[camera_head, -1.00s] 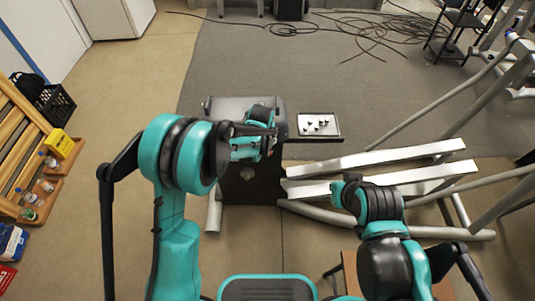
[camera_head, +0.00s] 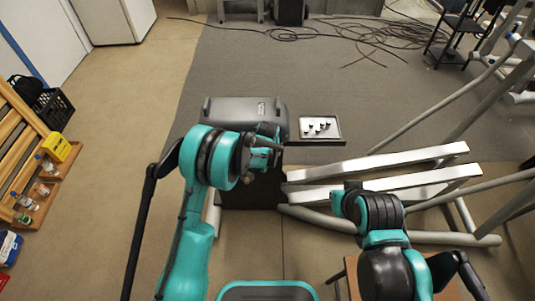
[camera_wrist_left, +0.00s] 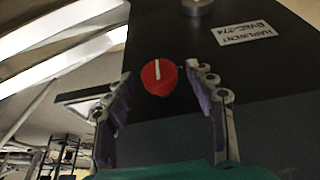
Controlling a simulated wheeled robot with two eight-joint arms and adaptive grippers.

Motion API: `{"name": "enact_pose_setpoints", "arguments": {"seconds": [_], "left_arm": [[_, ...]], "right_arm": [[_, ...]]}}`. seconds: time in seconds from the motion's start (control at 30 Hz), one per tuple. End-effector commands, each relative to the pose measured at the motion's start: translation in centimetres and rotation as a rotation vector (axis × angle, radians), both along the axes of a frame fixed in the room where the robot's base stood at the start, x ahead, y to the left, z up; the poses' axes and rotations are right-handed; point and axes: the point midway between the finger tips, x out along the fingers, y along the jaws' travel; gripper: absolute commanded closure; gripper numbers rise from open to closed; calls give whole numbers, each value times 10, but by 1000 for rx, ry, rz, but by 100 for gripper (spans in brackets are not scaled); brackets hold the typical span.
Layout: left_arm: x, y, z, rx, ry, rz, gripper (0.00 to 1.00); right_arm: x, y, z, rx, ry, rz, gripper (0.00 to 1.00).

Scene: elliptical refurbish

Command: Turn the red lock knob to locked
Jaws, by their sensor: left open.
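The red lock knob (camera_wrist_left: 159,77) is round with a white line across its face, on the dark panel (camera_wrist_left: 262,75) of the machine in the left wrist view. The white line runs close to up and down in that picture. My left gripper (camera_wrist_left: 164,92) is open, with one finger on each side of the knob and a gap to it on both sides. In the head view my left gripper (camera_head: 266,147) is at the machine (camera_head: 228,113), and the knob is hidden there. My right arm is at the lower right; its gripper fingers cannot be made out.
Light metal rails (camera_head: 376,165) extend to the right. A label (camera_wrist_left: 247,30) and a metal fitting (camera_wrist_left: 197,5) are near the knob. Cables lie on the far floor.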

Motion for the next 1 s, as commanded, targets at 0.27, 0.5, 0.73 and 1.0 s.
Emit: {"name": "enact_pose_setpoints", "arguments": {"seconds": [0.27, 0.5, 0.73, 1.0], "left_arm": [[0, 0, 1, 0, 0, 0, 90], [0, 0, 1, -7, 0, 0, 94], [0, 3, 0, -73, 1, 2, 94], [1, 8, 0, -271, -1, 5, 94]], "right_arm": [[0, 0, 0, 0, 0, 0, 100], [0, 0, 0, 0, 0, 0, 100], [0, 0, 0, 0, 0, 0, 100], [0, 0, 0, 0, 0, 0, 100]]}}
